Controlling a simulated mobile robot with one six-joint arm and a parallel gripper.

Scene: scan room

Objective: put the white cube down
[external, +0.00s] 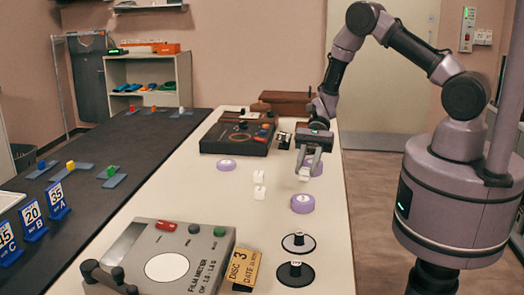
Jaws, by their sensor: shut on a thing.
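My gripper (307,168) hangs over the white table, pointing down, near the table's right edge. It is shut on a white cube (304,175), which shows at the fingertips. I cannot tell the exact gap between this cube and the table. Two more small white cubes stand to the left on the table, a farther one (259,176) and a nearer one (259,192).
Purple discs lie around my gripper: one at left (226,165), one in front (302,204), one partly hidden behind it. A grey film meter (205,262), a yellow sign (244,269) and two round stands (298,243) are nearer. A dark device (238,138) is farther back.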

